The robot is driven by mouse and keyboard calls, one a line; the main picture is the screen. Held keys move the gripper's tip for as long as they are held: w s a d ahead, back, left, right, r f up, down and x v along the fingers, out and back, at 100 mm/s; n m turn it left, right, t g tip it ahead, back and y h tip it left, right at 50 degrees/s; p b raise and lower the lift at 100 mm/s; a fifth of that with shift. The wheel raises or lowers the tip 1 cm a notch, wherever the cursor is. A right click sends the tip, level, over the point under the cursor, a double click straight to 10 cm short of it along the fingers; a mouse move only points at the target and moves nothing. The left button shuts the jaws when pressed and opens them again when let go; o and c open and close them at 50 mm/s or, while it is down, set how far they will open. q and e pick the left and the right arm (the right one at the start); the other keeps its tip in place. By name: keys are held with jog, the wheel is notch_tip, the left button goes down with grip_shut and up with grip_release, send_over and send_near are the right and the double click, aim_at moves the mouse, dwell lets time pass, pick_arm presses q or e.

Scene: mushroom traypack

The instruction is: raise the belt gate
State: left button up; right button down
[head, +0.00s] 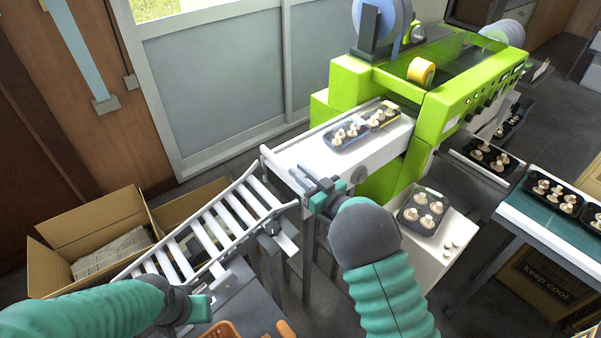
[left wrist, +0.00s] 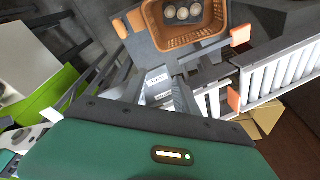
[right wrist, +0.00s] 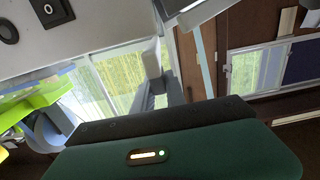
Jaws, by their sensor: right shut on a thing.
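The belt gate (head: 300,180) is a small grey part across the near end of the white belt (head: 340,165), where the roller conveyor (head: 225,222) meets it. My right gripper (head: 318,188) is at this end and shut on the gate's handle, partly hidden by the jaws. In the right wrist view a pale upright piece (right wrist: 151,58) stands between my right fingers (right wrist: 154,92). My left gripper (head: 208,297) is low at the left, above the grey bench beside the rollers. In the left wrist view its fingers (left wrist: 162,92) look apart, with nothing between them.
Two black mushroom trays (head: 348,132) sit on the belt before the green wrapping machine (head: 440,110). Another tray (head: 422,211) lies on a white surface at right. An open carton (head: 95,225) stands behind the rollers. An orange basket (left wrist: 185,42) is near my left gripper.

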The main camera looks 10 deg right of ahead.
pick_arm(q)
jog(key=shift+r, duration=0.1)
